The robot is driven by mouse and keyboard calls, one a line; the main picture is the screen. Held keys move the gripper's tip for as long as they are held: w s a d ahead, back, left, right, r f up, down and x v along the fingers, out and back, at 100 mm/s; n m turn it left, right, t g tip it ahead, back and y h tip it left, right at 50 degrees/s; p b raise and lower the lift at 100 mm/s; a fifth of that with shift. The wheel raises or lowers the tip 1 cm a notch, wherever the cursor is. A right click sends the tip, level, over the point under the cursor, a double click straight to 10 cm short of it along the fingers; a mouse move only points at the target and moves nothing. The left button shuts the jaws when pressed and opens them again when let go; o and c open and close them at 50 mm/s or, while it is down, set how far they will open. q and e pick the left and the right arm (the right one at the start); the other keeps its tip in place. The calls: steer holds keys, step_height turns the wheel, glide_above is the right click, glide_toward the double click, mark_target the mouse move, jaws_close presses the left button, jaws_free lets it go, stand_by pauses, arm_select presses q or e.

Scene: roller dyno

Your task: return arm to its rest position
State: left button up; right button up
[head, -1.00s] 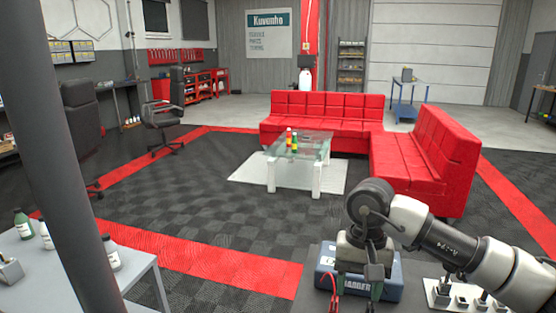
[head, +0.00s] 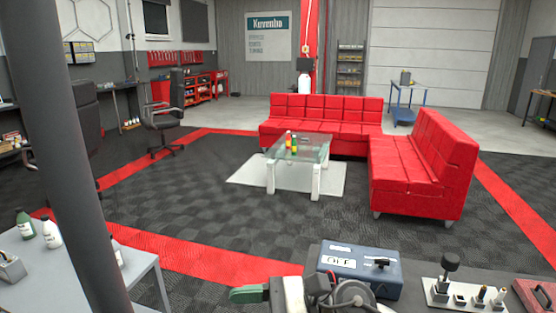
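My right arm shows at the bottom middle of the head view, low in front of the blue box. Its gripper (head: 250,295) points left, with a green fingertip showing. The rest of the fingers is hidden or cut off, so whether it is open or shut is unclear. I see nothing held in the visible part. My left gripper is not in view.
The blue box (head: 359,269), with OFF on its display, sits on the dark bench, beside a metal plate (head: 467,296) with knobs. A grey table (head: 85,281) with bottles stands at lower left. Red sofas (head: 418,168) and a glass table (head: 299,148) stand beyond clear floor.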

steer(key=w+d+m+t+h, duration=0.2)
steer(key=d+m+t, duration=0.2)
steer(key=m+t, duration=0.8)
steer(key=w+d+m+t+h, duration=0.15)
steer(key=d+m+t, duration=0.45)
steer(key=m, duration=1)
steer(key=s+d+f+m+g+h, duration=0.1)
steer(key=s+d+f+m+h, duration=0.1)
steer(key=d+f+m+h, duration=0.5)
steer(key=s+d+f+m+g+h, duration=0.15)
steer(key=d+f+m+h, duration=0.25)
steer(key=f+m+h, duration=0.65)
steer(key=s+d+f+m+g+y, duration=0.2)
steer(key=s+f+m+g, duration=0.35)
steer(key=s, duration=0.45)
steer(key=s+d+f+m+g+y, duration=0.1)
steer(key=s+d+f+m+g, duration=0.25)
steer(key=s+m, duration=0.4)
step_height(320, 180, down, 24)
steer(key=s+a+n+g, duration=0.1)
steer(key=s+n+g, duration=0.1)
steer(key=s+d+f+g, duration=0.1)
steer(key=s+d+f, duration=0.2)
steer(key=s+f, duration=1.3)
steer(key=shift+s+f+p, duration=0.2)
steer(key=shift+s+p, duration=0.2)
steer(key=shift+p, duration=0.05)
steer(key=shift+n, duration=0.25)
